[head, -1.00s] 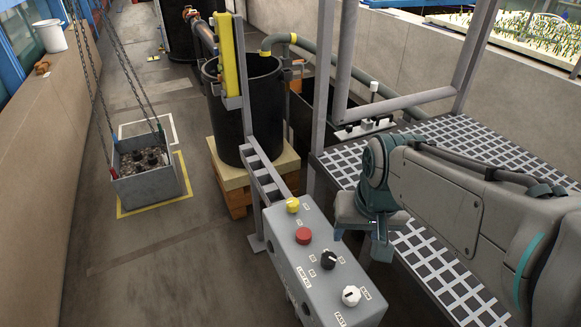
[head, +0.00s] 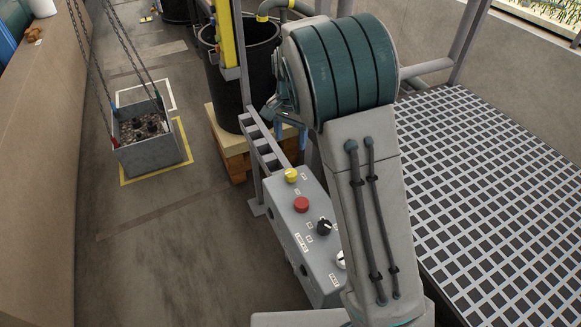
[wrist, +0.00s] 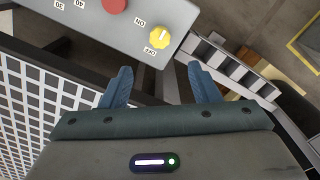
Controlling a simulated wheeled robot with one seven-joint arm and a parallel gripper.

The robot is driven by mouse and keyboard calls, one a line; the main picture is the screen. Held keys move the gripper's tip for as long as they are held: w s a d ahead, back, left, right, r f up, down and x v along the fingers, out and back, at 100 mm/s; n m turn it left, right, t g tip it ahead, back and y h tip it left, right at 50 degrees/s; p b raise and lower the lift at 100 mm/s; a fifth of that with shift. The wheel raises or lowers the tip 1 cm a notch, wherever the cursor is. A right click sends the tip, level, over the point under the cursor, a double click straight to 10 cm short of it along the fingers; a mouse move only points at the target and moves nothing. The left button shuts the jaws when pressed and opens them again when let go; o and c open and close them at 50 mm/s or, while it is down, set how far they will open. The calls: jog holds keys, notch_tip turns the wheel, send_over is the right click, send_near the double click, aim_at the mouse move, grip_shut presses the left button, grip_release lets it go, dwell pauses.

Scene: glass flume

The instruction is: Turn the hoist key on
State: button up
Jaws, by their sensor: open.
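The hoist key is a yellow knob (head: 291,175) at the far end of the grey control box (head: 290,222). In the wrist view the yellow knob (wrist: 160,37) has ON and OFF labels beside it; I cannot tell for certain which its ridge points to. My gripper (wrist: 160,69) is open and empty, its two blue fingers apart. The knob lies just beyond the fingertips, between their lines, and nothing touches it. In the head view my gripper (head: 283,118) is partly hidden behind my arm, above the box's far end.
A red button (head: 301,204), a black knob (head: 324,227) and a partly hidden white knob (head: 341,260) share the box. A grated platform (head: 490,200) lies right. A chain-hung bin (head: 150,155) is at left. Grey floor between is clear.

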aim_at(290, 172)
notch_tip(290, 172, down, 14)
jog(key=shift+r+p, duration=0.15)
jog(key=shift+p, duration=0.85)
jog(key=c, duration=1)
